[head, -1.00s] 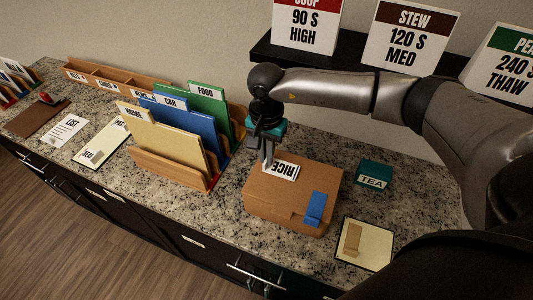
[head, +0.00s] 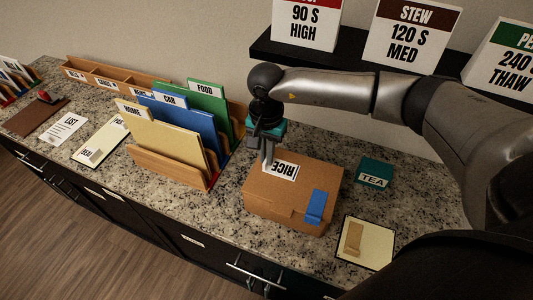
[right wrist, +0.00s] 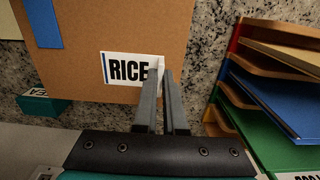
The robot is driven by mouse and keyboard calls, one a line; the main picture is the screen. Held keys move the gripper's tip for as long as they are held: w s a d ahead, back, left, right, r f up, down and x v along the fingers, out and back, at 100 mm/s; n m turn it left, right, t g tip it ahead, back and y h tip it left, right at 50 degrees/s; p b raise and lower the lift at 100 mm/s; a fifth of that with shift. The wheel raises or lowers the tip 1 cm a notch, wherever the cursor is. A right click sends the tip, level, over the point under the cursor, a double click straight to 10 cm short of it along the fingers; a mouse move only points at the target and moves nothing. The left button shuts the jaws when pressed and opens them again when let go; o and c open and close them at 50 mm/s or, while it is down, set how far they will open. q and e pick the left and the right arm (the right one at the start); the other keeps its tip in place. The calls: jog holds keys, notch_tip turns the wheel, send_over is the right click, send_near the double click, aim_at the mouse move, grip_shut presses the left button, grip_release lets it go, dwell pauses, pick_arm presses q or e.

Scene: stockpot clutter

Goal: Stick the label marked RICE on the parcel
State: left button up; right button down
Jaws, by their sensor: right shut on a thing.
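The parcel (head: 266,205) is a brown cardboard box on the granite counter, with a strip of blue tape at its front right. The white RICE label (head: 281,170) lies against the parcel's top near its back edge, its word upside down in the head view. In the right wrist view the RICE label (right wrist: 120,69) reads upright on the parcel (right wrist: 130,25). My right gripper (head: 268,166) points down at the label's left end. In the right wrist view its fingers (right wrist: 161,75) are shut on the label's edge. My left gripper is not in view.
A file rack (head: 165,170) with yellow, blue and green folders stands left of the parcel. A teal TEA box (head: 375,171) and a cream card (head: 365,243) lie to the right. A dark shelf (head: 340,65) with signs is behind.

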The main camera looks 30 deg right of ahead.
jog(key=c, duration=0.9)
grip_release()
jog(key=shift+r, duration=0.1)
jog(key=shift+r+p, duration=1.75)
jog(key=shift+r, duration=1.15)
